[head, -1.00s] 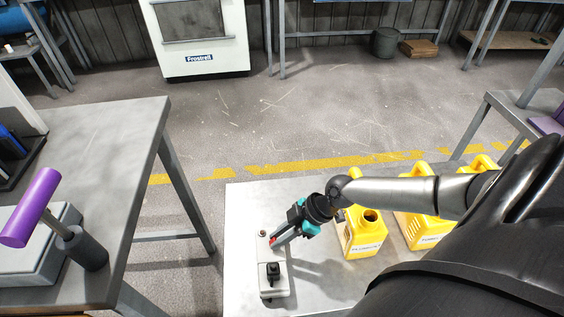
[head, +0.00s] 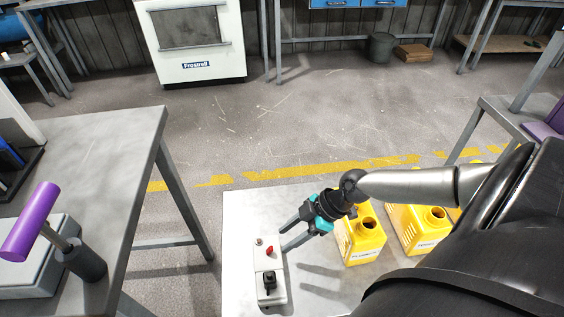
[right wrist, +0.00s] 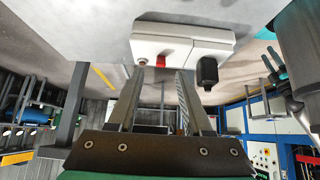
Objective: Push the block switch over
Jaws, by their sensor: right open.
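A white switch box (head: 266,262) lies on the metal table at the lower middle of the head view. It carries a black block switch (head: 269,283) at its near end, a red piece (head: 269,251) near its middle and a small round knob (head: 259,241) at its far end. My right gripper (head: 282,242) is open and empty beside the box's far end, its fingers pointing at it. In the right wrist view the red piece (right wrist: 161,60) shows between the fingers (right wrist: 160,82), and the black switch (right wrist: 207,72) is right of them.

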